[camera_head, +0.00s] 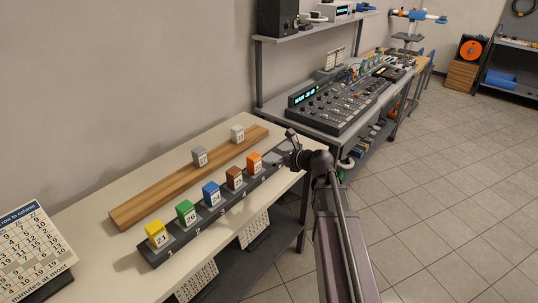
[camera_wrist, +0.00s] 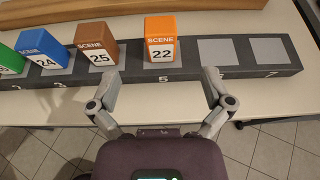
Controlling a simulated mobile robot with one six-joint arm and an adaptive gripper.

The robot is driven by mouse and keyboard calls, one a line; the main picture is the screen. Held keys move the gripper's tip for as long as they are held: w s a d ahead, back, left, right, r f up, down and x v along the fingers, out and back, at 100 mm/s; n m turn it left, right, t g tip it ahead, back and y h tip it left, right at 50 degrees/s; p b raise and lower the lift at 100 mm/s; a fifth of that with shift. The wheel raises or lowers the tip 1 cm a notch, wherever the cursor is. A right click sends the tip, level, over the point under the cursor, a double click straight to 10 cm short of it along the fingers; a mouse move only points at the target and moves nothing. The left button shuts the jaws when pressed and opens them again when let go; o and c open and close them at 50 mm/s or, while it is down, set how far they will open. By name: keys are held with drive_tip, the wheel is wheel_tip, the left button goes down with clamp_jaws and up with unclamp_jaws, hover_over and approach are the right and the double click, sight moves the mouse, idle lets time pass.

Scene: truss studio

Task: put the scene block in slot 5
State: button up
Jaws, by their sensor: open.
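The dark slotted rack (camera_head: 217,222) runs along the front of the white table. An orange scene block (camera_wrist: 161,40) marked 22 stands upright at slot 5, behind the printed 5; it also shows in the head view (camera_head: 254,162). My gripper (camera_wrist: 160,88) is open and empty, its fingers spread left and right just in front of that block, apart from it. In the head view my gripper (camera_head: 287,150) hides the rack's right end. Brown block 25 (camera_wrist: 96,44), blue 24 (camera_wrist: 42,49), green 26 (camera_head: 187,213) and yellow 21 (camera_head: 157,234) stand to the left.
Bare slot pads 6 (camera_wrist: 219,52) and 7 (camera_wrist: 269,51) lie right of the orange block. A wooden board (camera_head: 150,204) behind the rack holds a grey block (camera_head: 200,156) and a whitish block (camera_head: 237,133). A printed number sheet (camera_head: 33,248) stands at the left.

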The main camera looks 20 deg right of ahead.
drive_tip(key=shift+s+d+r, duration=0.1)
drive_tip(key=shift+s+d, duration=0.05)
drive_tip(key=shift+s, duration=0.1)
idle(0.5)
drive_tip(key=s+a+f+n+g+h, duration=0.2)
drive_tip(key=s+a+f+n+g, duration=0.5)
drive_tip(key=n, duration=0.6)
drive_tip(key=s+f+n+g+h, duration=0.2)
drive_tip(key=s+n+h, duration=0.1)
drive_tip(key=s+n, duration=0.3)
drive_tip(key=s+f+n+g+h, duration=0.2)
drive_tip(key=s+n, duration=0.5)
drive_tip(key=n, duration=0.3)
drive_tip(key=shift+d+f+h, duration=0.25)
drive_tip(key=shift+h, duration=0.15)
